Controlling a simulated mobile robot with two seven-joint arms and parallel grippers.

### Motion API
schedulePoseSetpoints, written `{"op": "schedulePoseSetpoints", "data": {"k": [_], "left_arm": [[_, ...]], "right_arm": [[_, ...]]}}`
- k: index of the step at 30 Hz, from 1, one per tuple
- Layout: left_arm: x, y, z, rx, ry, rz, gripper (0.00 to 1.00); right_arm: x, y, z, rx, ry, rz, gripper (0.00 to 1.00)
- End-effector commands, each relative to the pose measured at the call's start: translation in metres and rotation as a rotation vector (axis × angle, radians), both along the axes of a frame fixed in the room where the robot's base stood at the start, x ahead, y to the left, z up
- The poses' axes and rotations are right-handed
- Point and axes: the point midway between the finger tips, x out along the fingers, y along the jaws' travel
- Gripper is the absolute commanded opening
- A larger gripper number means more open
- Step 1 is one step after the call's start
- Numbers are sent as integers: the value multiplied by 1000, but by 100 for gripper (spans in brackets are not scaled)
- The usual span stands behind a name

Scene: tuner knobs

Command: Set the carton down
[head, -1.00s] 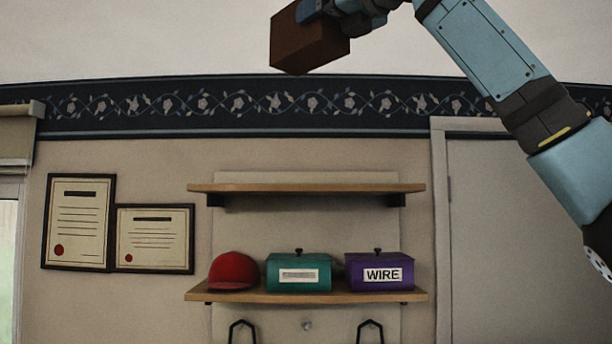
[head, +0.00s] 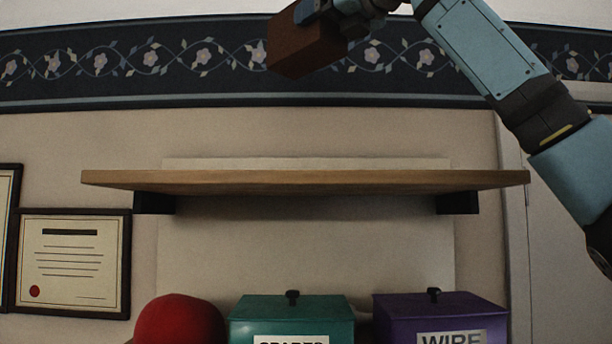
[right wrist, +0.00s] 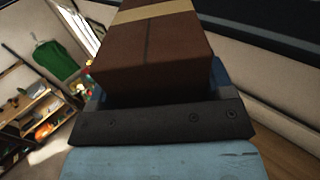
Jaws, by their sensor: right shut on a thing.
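The brown carton (head: 303,48) is held high at the top of the head view, above the level of the upper shelf. My right gripper (head: 318,12) is shut on it, partly cut off by the top edge of the picture. In the right wrist view the carton (right wrist: 150,48) fills the upper middle, with a tan tape strip along its top; the fingers are mostly hidden there. The wooden upper shelf (head: 305,181) is seen from slightly below, so its top surface is hidden. My left gripper is not in view.
Below the upper shelf stand a red cap (head: 180,320), a teal box (head: 292,315) and a purple box (head: 437,312) labelled WIRE. A framed certificate (head: 72,262) hangs left of the shelf. A door frame (head: 512,220) is at the right.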

Motion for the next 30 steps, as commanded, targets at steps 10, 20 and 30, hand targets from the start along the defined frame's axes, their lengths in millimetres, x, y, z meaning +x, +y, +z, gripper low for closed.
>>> {"op": "schedulePoseSetpoints", "data": {"k": [10,20,30], "left_arm": [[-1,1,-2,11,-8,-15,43],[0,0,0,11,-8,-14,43],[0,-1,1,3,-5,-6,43]], "right_arm": [[0,-1,-55,-3,-1,0,45],[-1,0,-138,-1,1,1,45],[-2,0,-170,0,0,1,45]]}}
